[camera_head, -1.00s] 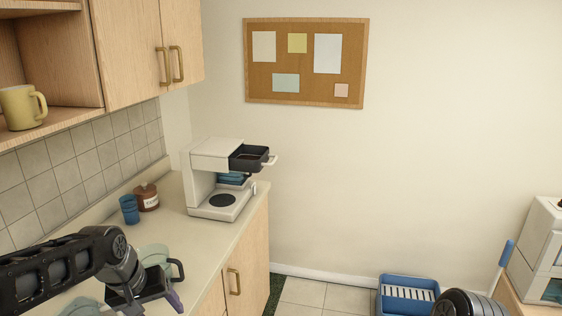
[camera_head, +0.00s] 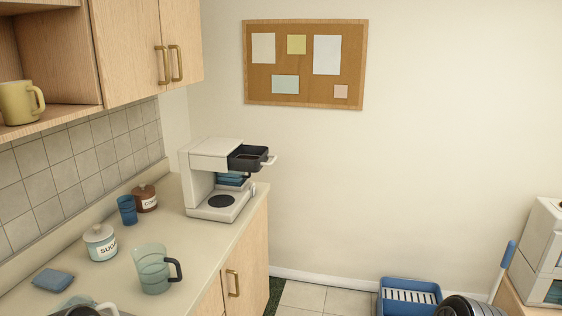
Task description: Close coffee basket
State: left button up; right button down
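The white coffee maker (camera_head: 212,153) stands at the far end of the counter. Its dark coffee basket (camera_head: 243,163) sticks out to the right from under the top housing, with a pale handle (camera_head: 268,160) at its outer end. Brown contents show inside the basket. Below it is a blue part, and the base has a dark round plate with nothing on it.
On the counter are a glass pitcher (camera_head: 152,270), a sugar jar (camera_head: 101,243), a blue cup (camera_head: 127,210), a brown jar (camera_head: 146,198) and a folded blue cloth (camera_head: 53,280). Wall cabinets (camera_head: 145,40) overhang the left. The air right of the coffee maker is clear.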

aim_at(251, 158)
jog(key=i+l+u, duration=0.1)
jog(key=u, duration=0.8)
jog(key=i+l+u, duration=0.15)
jog(key=l+u, duration=0.15)
jog(key=l, duration=0.15)
jog(key=i+l+u, duration=0.1)
jog(key=l+u, duration=0.2)
jog(key=l, duration=0.15)
jog(key=l+u, duration=0.35)
jog(key=l, duration=0.15)
jog(key=i+l, duration=0.1)
jog(key=l, duration=1.1)
jog(key=u, duration=0.05)
